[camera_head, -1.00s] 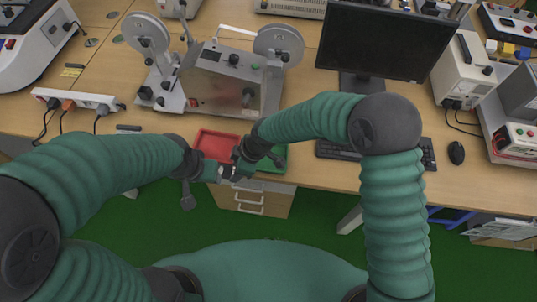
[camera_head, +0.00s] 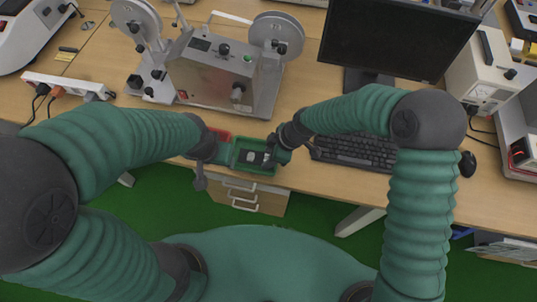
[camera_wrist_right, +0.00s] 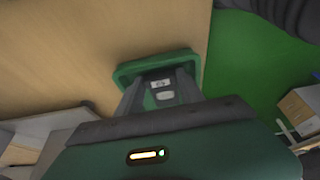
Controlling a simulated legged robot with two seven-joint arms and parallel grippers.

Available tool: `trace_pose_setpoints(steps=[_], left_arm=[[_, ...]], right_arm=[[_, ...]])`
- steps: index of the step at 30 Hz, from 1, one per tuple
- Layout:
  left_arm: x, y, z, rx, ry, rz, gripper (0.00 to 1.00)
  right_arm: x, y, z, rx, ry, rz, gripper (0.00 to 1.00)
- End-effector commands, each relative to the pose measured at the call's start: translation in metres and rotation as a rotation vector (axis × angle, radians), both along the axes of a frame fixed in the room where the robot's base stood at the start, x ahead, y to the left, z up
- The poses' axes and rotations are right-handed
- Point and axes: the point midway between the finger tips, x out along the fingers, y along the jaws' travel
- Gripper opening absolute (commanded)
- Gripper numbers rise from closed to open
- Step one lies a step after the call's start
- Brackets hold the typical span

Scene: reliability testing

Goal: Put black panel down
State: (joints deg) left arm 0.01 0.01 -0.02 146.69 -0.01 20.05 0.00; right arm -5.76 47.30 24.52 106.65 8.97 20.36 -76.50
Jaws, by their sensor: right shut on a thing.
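The black panel (camera_head: 254,157), a small dark piece with light patches, shows over the green tray (camera_head: 237,165) in the head view. In the right wrist view the panel (camera_wrist_right: 161,91) sits between the two fingers of my right gripper (camera_wrist_right: 160,88), with the green tray's rim (camera_wrist_right: 125,75) around them. In the head view my right gripper (camera_head: 268,157) is at the tray's right side, shut on the panel. I cannot tell whether the panel touches the tray floor. My left gripper (camera_head: 222,151) is at the tray's left side, and its fingers are too unclear to judge.
A metal tester with reels (camera_head: 215,75) stands behind. A keyboard (camera_head: 355,150) and monitor (camera_head: 395,42) are to the right. The table's front edge is close to the trays.

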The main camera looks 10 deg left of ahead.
Motion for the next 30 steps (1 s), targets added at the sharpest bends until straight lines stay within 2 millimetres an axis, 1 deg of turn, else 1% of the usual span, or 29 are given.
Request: trace_pose_setpoints(steps=[5,6,10,11,25,28,30], left_arm=[[0.0,0.0,-0.002,0.0,-0.001,-0.001,0.5],[0.0,0.0,-0.001,0.0,-0.001,-0.001,0.5],[0.0,0.0,-0.001,0.0,-0.001,-0.001,0.5],[0.0,0.0,-0.001,0.0,-0.001,-0.001,0.5],[0.0,0.0,0.0,0.0,0.0,0.0,0.5],[0.0,0.0,0.001,0.0,0.0,0.0,0.5],[0.0,0.0,0.002,0.0,0.0,-0.001,0.5]], right_arm=[[0.001,-0.001,-0.003,0.001,0.001,-0.002,0.0],[0.001,-0.001,-0.003,0.0,0.001,-0.002,0.47],[0.001,0.0,-0.002,-0.001,0.001,-0.002,0.64],[0.001,0.0,-0.002,-0.001,0.001,-0.002,0.66],[0.001,0.001,-0.002,-0.001,0.002,-0.001,0.66],[0.001,-0.002,0.005,-0.001,0.0,-0.003,0.66],[0.002,-0.006,0.017,0.0,-0.002,-0.004,0.66]])
